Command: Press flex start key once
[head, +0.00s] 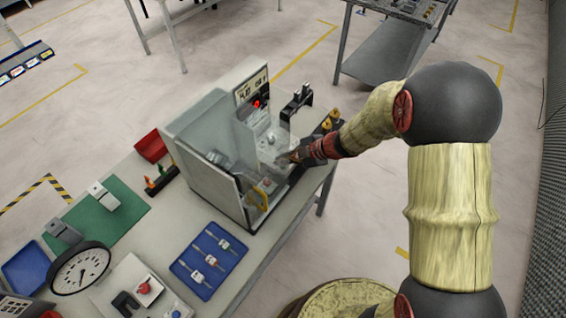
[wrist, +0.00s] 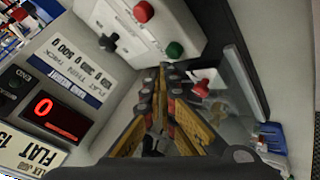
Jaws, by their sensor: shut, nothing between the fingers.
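The tester (head: 205,115) is a grey cabinet with clear guard panels at the back of the bench. In the wrist view a white control box (wrist: 125,25) carries a red button (wrist: 143,11), a green button (wrist: 174,49) and a black knob (wrist: 107,42). I cannot read a flex start label on any of them. My gripper (head: 287,158) reaches in from the right at the cabinet's open side. In the wrist view my gripper (wrist: 168,74) is shut and empty, its tips pointing toward the control box, just below the green button in the picture. Contact cannot be told.
A red-digit display (wrist: 52,115) reads 0 beside a printed card (wrist: 75,70). A clear panel (wrist: 238,95) stands close right of my fingers.

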